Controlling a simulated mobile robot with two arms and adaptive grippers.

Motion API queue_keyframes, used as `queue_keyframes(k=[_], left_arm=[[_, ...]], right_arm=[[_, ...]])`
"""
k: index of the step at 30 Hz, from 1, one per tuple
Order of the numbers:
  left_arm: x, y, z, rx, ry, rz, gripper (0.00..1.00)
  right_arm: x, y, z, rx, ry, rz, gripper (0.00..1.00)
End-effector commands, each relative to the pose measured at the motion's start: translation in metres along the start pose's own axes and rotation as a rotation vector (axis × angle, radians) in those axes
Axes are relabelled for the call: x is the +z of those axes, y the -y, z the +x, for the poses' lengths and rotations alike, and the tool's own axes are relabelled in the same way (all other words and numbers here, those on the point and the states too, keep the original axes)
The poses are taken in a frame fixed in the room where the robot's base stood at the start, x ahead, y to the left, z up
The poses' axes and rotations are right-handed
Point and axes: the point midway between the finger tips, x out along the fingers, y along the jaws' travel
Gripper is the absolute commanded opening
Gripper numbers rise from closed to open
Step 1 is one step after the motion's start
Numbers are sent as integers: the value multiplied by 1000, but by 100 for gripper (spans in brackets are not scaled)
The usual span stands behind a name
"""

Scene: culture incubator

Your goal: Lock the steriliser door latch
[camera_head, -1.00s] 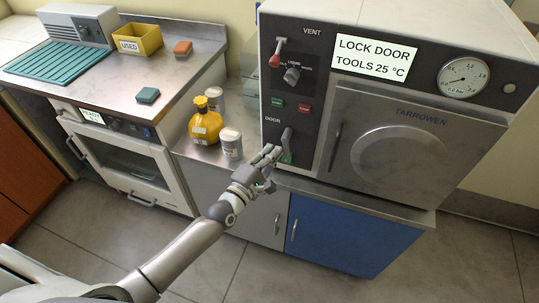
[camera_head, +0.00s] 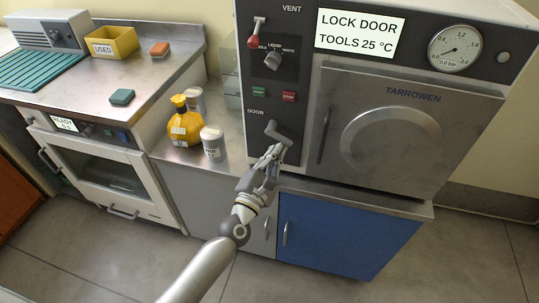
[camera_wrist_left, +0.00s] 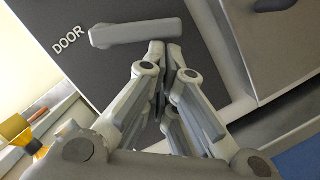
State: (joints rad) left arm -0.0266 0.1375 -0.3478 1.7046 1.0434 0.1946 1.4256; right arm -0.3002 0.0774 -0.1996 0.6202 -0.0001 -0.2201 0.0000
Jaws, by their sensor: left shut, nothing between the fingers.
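The steriliser (camera_head: 340,65) is a cream box with a dark panel and a display reading "LOCK DOOR TOOLS 25 °C". Its grey door (camera_head: 440,100) looks closed. The grey latch handle (camera_head: 278,132) sits below the word DOOR and slants down to the right. In the left wrist view the latch handle (camera_wrist_left: 135,32) lies just beyond my fingertips. My left gripper (camera_head: 277,152) is shut and empty, just below the handle's right part; whether it touches cannot be told. It also shows in the left wrist view (camera_wrist_left: 168,48). My right gripper is not in view.
A yellow bottle (camera_head: 185,125) and a pale jar (camera_head: 212,145) stand on the counter left of the steriliser. The door's handle bar (camera_head: 324,135) is right of the latch. A red-tipped vent lever (camera_head: 255,35) and switches are above.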

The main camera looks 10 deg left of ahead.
Motion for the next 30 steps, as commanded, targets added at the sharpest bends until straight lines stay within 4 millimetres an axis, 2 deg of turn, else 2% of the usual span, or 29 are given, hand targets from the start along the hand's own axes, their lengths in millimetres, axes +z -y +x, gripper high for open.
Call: queue_keyframes(k=[6,16,20,30], left_arm=[[10,4,2,34,1,-139,0],[9,4,-3,31,-1,-130,0],[8,6,-21,29,-2,-130,0],[9,8,-89,28,-1,-130,0]], right_arm=[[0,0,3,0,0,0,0],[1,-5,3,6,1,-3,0],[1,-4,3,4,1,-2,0],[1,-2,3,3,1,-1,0]])
